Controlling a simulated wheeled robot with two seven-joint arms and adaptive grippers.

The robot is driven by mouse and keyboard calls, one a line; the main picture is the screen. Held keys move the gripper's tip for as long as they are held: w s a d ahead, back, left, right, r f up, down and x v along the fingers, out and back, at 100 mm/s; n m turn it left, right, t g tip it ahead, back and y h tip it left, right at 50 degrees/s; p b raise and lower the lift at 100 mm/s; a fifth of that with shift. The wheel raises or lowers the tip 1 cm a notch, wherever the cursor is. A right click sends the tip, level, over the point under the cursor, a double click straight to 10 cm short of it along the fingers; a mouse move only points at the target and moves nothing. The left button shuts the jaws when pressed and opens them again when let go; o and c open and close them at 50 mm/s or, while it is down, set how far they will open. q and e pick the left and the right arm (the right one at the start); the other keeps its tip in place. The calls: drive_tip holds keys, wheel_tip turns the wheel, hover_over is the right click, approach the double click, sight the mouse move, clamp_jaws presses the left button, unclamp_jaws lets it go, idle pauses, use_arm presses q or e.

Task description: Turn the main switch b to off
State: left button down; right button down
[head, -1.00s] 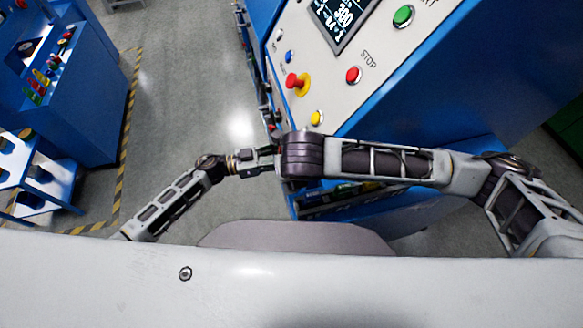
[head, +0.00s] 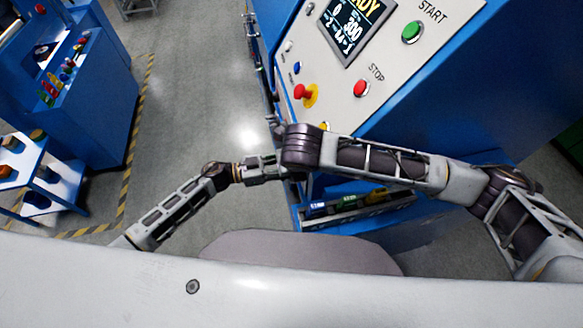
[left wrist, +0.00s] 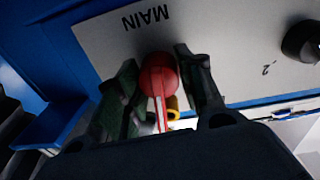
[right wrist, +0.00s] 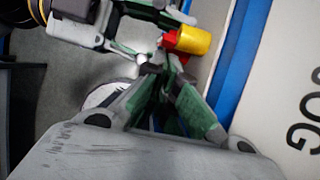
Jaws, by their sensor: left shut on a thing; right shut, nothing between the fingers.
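The main switch b shows in the left wrist view as a red handle (left wrist: 157,76) with a white line, below the upside-down word MAIN. My left gripper (left wrist: 160,88) has a finger on each side of the handle and is shut on it. In the right wrist view the switch has a yellow base (right wrist: 194,41) and a red part, with my left gripper's fingers beside it. My right gripper (right wrist: 163,68) is shut and empty, its tips close below the switch; I cannot tell whether they touch. In the head view the switch is hidden by the arms.
A dark knob (left wrist: 303,42) sits on the panel to the side. The blue machine's sloped panel carries a red mushroom button (head: 301,91), a red STOP button (head: 361,88) and a green START button (head: 411,31). A blue cabinet (head: 105,120) stands left, beyond open floor.

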use_arm(q)
drive_tip(key=shift+r, duration=0.1)
use_arm(e)
drive_tip(key=shift+w+a+r, duration=0.15)
drive_tip(key=shift+w+r, duration=0.1)
drive_tip(key=shift+w, duration=0.25)
